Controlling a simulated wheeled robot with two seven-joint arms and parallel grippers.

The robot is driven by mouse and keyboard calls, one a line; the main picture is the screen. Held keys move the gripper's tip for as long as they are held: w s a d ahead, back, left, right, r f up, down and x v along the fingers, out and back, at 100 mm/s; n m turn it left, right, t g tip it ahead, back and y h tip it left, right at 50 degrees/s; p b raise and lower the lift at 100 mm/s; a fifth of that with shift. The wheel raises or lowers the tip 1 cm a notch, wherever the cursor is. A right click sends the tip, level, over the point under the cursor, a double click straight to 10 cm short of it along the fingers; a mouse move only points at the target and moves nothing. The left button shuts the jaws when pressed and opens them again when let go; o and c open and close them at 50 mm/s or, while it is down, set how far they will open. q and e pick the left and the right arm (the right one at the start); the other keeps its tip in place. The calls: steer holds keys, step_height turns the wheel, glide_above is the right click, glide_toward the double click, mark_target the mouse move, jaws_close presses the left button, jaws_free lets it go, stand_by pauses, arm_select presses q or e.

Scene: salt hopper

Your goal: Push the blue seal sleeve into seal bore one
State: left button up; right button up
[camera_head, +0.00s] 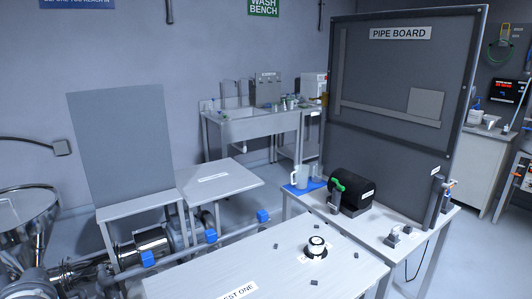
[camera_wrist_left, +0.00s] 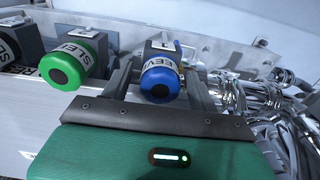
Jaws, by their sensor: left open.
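The blue seal sleeve (camera_wrist_left: 160,80) shows in the left wrist view, with a dark centre, a blue ring and a white lettered band. It sits at a grey block with a small tag on top. My left gripper (camera_wrist_left: 157,84) is open, its grey fingers on either side of the blue sleeve. I cannot tell whether they touch it. A green sleeve (camera_wrist_left: 73,65) of the same kind is to the left. I cannot make out seal bore one in either view. My right gripper is not in view.
In the wrist view, shiny metal parts (camera_wrist_left: 260,110) fill the right side and a pale rail runs behind the sleeves. The head view shows a white table (camera_head: 220,275) with a black-and-white round part (camera_head: 316,247), pipework with blue pieces (camera_head: 148,259) and a pipe board (camera_head: 390,110).

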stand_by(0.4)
arm_select(q)
steer(key=c, duration=1.3)
steer(key=shift+r, duration=0.15)
steer(key=shift+r+p, duration=1.35)
steer(key=shift+r, duration=1.45)
